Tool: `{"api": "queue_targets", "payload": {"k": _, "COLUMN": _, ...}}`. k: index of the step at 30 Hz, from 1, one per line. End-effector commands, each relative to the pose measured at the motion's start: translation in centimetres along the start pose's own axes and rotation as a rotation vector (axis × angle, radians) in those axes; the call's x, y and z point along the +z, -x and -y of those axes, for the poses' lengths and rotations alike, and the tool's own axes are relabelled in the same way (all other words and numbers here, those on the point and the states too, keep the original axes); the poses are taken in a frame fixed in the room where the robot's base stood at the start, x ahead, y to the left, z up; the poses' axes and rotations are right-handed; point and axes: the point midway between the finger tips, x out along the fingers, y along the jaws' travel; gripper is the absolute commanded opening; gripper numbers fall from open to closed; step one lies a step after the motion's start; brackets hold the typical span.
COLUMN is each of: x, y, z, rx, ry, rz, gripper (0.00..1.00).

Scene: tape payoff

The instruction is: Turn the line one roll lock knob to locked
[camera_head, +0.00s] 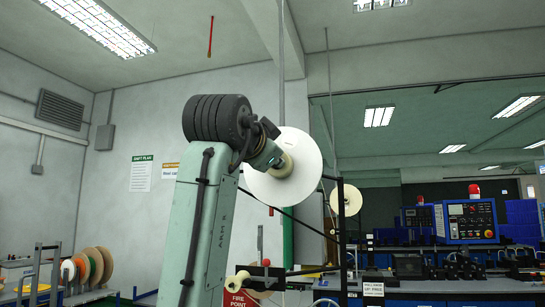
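A large white roll (308,165) stands upright on a frame in the middle of the view. A cream hub (285,167) shows at its centre, partly covered by my pale green arm. I cannot make out a roll lock knob or its setting, nor which line this roll belongs to. My arm rises from the bottom, bends at a black ribbed joint, and its far part ends in front of the roll. I cannot make out gripper fingers there, and I cannot tell whether the arm touches the roll.
A second cream roll (346,200) hangs behind on a dark frame (341,235). A blue control box (470,221) with a red lamp stands on benches at the right. Several coloured reels (98,268) stand at lower left. A red fire point sign (240,299) is low in the middle.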

Motion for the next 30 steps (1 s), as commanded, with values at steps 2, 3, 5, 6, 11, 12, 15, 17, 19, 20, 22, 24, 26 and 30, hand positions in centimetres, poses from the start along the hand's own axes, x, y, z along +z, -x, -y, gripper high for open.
{"api": "queue_targets", "payload": {"k": 2, "x": -0.1, "y": 0.1, "z": 0.1, "rx": -0.003, "ry": 0.000, "rz": -0.002, "gripper": 0.00}}
{"api": "queue_targets", "payload": {"k": 3, "x": -0.1, "y": 0.1, "z": 0.1, "rx": -0.003, "ry": 0.000, "rz": -0.002, "gripper": 0.00}}
{"api": "queue_targets", "payload": {"k": 5, "x": -0.1, "y": 0.1, "z": 0.1, "rx": -0.003, "ry": 0.000, "rz": -0.002, "gripper": 0.00}}
{"api": "queue_targets", "payload": {"k": 6, "x": -0.1, "y": 0.1, "z": 0.1, "rx": -0.003, "ry": 0.000, "rz": -0.002, "gripper": 0.00}}
{"api": "queue_targets", "payload": {"k": 11, "x": -0.1, "y": 0.1, "z": 0.1, "rx": -0.003, "ry": 0.001, "rz": -0.001, "gripper": 0.26}}
{"api": "queue_targets", "payload": {"k": 12, "x": -0.1, "y": 0.0, "z": 0.1, "rx": -0.002, "ry": 0.001, "rz": -0.001, "gripper": 0.29}}
{"api": "queue_targets", "payload": {"k": 15, "x": -0.1, "y": 0.0, "z": 0.1, "rx": -0.002, "ry": 0.001, "rz": -0.001, "gripper": 0.36}}
{"api": "queue_targets", "payload": {"k": 17, "x": -0.1, "y": 0.0, "z": 0.1, "rx": -0.002, "ry": 0.001, "rz": -0.001, "gripper": 0.37}}
{"api": "queue_targets", "payload": {"k": 19, "x": 0.0, "y": 0.0, "z": 0.0, "rx": -0.001, "ry": 0.001, "rz": -0.001, "gripper": 0.37}}
{"api": "queue_targets", "payload": {"k": 20, "x": 0.0, "y": 0.0, "z": 0.0, "rx": -0.001, "ry": 0.001, "rz": -0.001, "gripper": 0.37}}
{"api": "queue_targets", "payload": {"k": 22, "x": 0.0, "y": 0.0, "z": 0.0, "rx": -0.001, "ry": 0.001, "rz": -0.001, "gripper": 0.37}}
{"api": "queue_targets", "payload": {"k": 24, "x": 0.0, "y": 0.1, "z": 0.0, "rx": -0.001, "ry": 0.001, "rz": -0.001, "gripper": 0.37}}
{"api": "queue_targets", "payload": {"k": 26, "x": -0.1, "y": 0.3, "z": 0.1, "rx": -0.002, "ry": 0.001, "rz": -0.001, "gripper": 0.37}}
{"api": "queue_targets", "payload": {"k": 30, "x": -0.1, "y": 2.0, "z": 0.1, "rx": -0.004, "ry": 0.000, "rz": -0.003, "gripper": 0.37}}
